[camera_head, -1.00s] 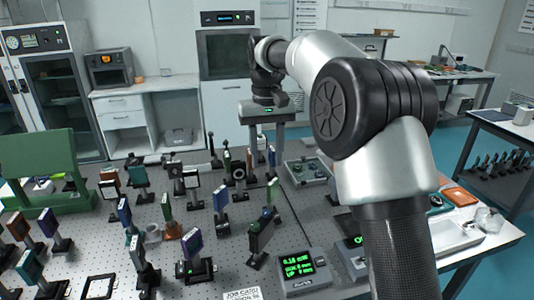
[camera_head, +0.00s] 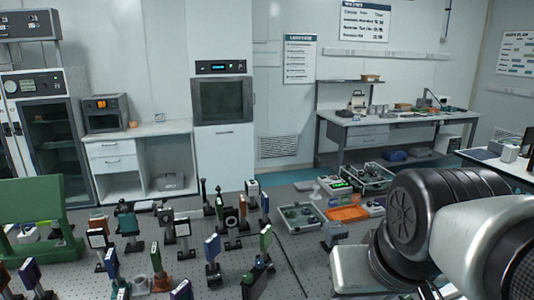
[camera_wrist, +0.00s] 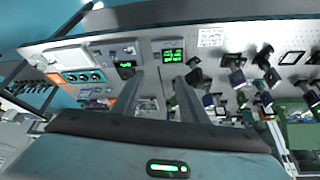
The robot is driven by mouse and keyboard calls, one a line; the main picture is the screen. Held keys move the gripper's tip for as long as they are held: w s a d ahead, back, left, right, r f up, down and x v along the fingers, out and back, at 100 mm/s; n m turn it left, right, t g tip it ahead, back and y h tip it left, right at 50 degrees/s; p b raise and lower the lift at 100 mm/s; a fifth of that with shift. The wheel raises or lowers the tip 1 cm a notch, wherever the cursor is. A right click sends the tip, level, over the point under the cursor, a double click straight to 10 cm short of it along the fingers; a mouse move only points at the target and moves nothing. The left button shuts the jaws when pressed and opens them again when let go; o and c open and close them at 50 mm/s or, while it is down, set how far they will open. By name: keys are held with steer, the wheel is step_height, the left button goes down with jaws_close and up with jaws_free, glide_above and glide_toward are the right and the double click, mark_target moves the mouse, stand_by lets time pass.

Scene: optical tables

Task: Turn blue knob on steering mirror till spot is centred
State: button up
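Many small optical mounts stand on the perforated table (camera_head: 330,272). Some hold blue plates, such as one mount (camera_head: 213,248) near the middle of the head view. I cannot tell which is the steering mirror, and no blue knob or light spot is clear to me. In the wrist view the table appears upside down. My gripper (camera_wrist: 160,82) shows there with its two fingers apart and nothing between them, above the table. A readout box with green digits (camera_wrist: 172,56) lies beyond the fingers. My gripper is out of the head view, where only my arm shows at the right.
An orange tray (camera_head: 347,213) and a grey tray of parts (camera_head: 301,217) lie near the table's back right. Mounts crowd the left and middle. A bare strip of table lies left of my arm.

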steer(key=shift+s+d+f, duration=0.1)
steer(key=shift+s+f, duration=0.35)
steer(key=shift+s, duration=0.05)
stand_by(1.1)
